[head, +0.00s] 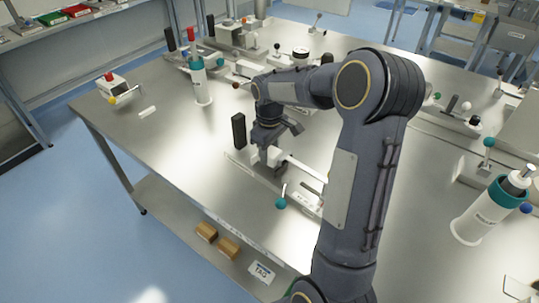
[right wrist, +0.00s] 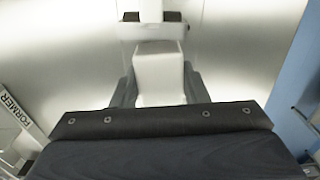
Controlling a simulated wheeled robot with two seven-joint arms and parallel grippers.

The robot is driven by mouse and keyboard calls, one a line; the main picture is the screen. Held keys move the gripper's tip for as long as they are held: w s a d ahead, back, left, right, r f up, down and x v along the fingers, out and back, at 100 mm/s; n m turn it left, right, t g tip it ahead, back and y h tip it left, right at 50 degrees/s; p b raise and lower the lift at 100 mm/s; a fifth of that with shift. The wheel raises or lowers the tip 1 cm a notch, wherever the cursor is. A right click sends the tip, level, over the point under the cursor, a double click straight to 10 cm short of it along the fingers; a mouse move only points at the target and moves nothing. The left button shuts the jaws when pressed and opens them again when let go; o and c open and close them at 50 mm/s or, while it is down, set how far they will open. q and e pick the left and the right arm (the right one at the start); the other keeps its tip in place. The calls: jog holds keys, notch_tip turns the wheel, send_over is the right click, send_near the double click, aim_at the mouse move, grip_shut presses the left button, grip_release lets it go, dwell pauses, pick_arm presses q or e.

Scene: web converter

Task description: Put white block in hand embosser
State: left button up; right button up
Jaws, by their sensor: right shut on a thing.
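My right gripper (head: 268,145) reaches down over the middle of the steel table and is shut on a white block (head: 273,156). In the right wrist view the white block (right wrist: 160,75) sits between the two dark fingers of the gripper (right wrist: 158,88). A white bar with dark ends lies just beyond it; I cannot tell whether they touch. No label shows which device is the hand embosser. A small white device (head: 110,87) with a red knob and a yellow-ball lever stands at the table's far left. My left gripper is not in view.
A black upright block (head: 238,131) stands left of the gripper. A fixture with a teal-ball lever (head: 281,202) is in front of it. A white and teal cylinder (head: 200,82) stands behind left.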

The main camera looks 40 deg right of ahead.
aim_at(270, 151)
jog(key=shift+f, duration=1.1)
jog(key=shift+f, duration=0.15)
jog(key=o, duration=1)
notch_tip(270, 151, up, 12)
jog(key=shift+r, duration=0.25)
jog(key=s+a+f+m+t+y, duration=0.1)
jog(key=s+a+m+t+y, duration=0.1)
jog(key=s+a, duration=0.6)
jog(key=s+a+f+m+t+y, duration=0.1)
jog(key=s+a+m+t, duration=0.2)
jog(key=s+a, duration=0.6)
jog(key=s, duration=0.4)
jog(key=shift+s+a+f+t+y, duration=0.2)
jog(key=shift+s+f+t+y, duration=0.1)
jog(key=shift+s+f+y, duration=0.1)
